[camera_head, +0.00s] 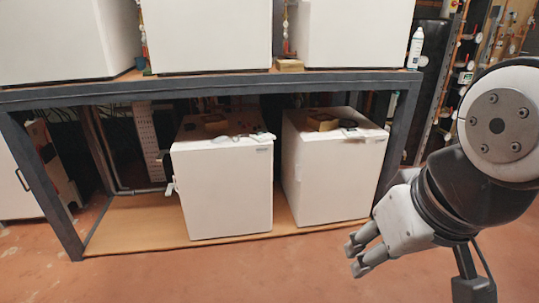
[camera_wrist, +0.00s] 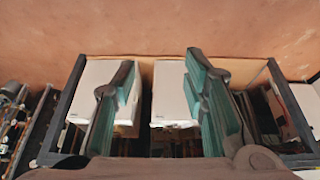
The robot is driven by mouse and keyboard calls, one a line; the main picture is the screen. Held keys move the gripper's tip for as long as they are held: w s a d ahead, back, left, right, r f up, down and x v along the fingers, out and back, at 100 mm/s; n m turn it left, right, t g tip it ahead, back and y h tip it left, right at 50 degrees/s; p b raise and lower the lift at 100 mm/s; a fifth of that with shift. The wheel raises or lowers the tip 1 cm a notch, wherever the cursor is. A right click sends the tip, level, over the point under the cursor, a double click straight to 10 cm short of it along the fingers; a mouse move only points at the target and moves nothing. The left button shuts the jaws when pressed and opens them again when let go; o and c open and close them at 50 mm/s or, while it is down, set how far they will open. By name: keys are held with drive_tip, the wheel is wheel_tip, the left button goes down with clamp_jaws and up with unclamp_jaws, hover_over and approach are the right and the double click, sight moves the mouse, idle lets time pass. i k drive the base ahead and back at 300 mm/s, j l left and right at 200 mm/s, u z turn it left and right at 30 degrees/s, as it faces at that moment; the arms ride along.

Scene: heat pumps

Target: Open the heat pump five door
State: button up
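Two white box-shaped heat pumps stand on the lower shelf: the left one (camera_head: 222,190) and the right one (camera_head: 330,175). No number is readable, so I cannot tell which is heat pump five. The left one has a small handle (camera_head: 170,188) at its front's left edge. Its front door looks closed or nearly so.
A dark metal rack frame (camera_head: 215,88) surrounds the lower shelf (camera_head: 140,225), with more white units (camera_head: 207,35) on top. Another white cabinet (camera_head: 15,185) stands at the far left. The reddish floor (camera_head: 200,275) in front is clear.

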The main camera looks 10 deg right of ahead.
sight(339, 179)
drive_tip(key=i+l, duration=0.55)
drive_tip(key=l, duration=0.15)
drive_tip(key=i+l, duration=1.1)
drive_tip(key=l, duration=0.25)
drive_tip(key=i+l, duration=0.55)
drive_tip(key=i+l+u, duration=0.05)
drive_tip(key=l, duration=0.05)
